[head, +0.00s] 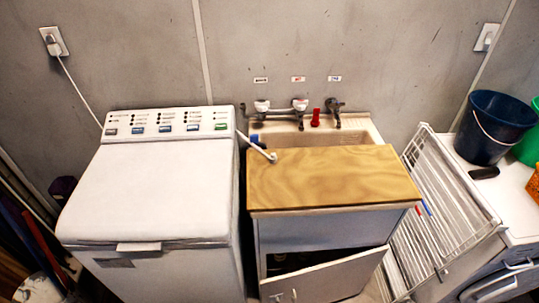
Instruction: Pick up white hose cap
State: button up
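A thin white hose (253,145) comes from between the washing machine and the sink and reaches over the left edge of the wooden board (340,178). At its end is a small white rounded piece, which looks like the hose cap (272,157). It is by the board's back left corner; I cannot tell if it touches the board. My gripper is not in view.
A white top-loading washing machine (150,190) stands left. Taps (299,105) and a red item (315,118) are behind the sink basin (320,139). The cabinet door (325,280) hangs open below. A drying rack (440,210) and dark blue bucket (492,128) are right.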

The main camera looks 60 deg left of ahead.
aim_at(273, 157)
jog(key=u, duration=0.1)
jog(key=k, duration=1.55)
jog(key=u, duration=1.75)
jog(key=i, duration=0.7)
jog(key=u, duration=0.05)
